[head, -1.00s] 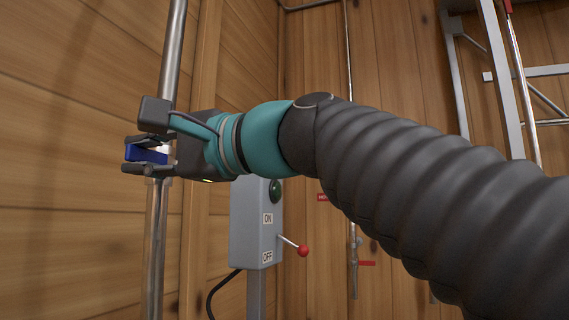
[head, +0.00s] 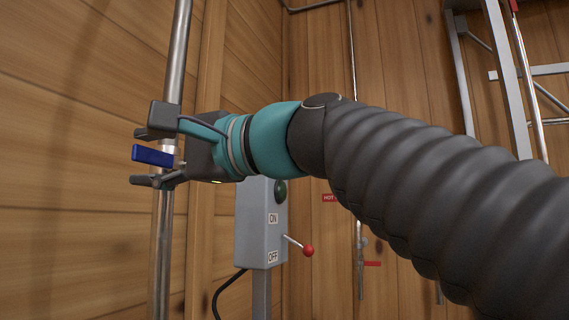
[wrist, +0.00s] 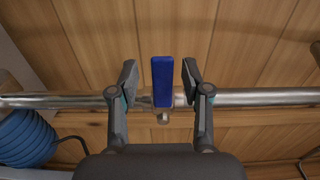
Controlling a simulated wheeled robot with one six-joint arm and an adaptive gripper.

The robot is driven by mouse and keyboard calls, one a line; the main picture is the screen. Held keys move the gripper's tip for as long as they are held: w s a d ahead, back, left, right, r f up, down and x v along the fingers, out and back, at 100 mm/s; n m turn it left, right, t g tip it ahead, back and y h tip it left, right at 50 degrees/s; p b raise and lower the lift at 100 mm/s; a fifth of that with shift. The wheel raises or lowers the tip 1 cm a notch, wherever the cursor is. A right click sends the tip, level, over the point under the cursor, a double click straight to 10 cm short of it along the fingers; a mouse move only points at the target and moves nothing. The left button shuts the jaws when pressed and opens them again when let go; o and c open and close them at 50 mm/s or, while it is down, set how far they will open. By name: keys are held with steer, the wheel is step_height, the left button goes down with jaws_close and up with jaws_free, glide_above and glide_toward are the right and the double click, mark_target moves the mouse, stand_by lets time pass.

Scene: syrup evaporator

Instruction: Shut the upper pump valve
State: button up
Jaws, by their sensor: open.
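The pump valve has a blue lever handle (head: 153,156) on a vertical metal pipe (head: 174,62) by the left wooden wall. The handle lies crosswise to the pipe. In the wrist view the blue handle (wrist: 162,82) stands across the pipe (wrist: 262,97), with a small metal valve body partly showing below it. My gripper (head: 150,157) is open, with one finger above the handle and one below it. In the wrist view my gripper (wrist: 160,80) has a finger on each side of the handle, with a visible gap on both sides.
A metal frame (head: 510,90) stands at right. A blue ribbed coil (wrist: 27,135) shows in the wrist view.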

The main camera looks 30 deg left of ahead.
steer(key=w+d, duration=0.1)
steer(key=d, duration=1.1)
stand_by(0.4)
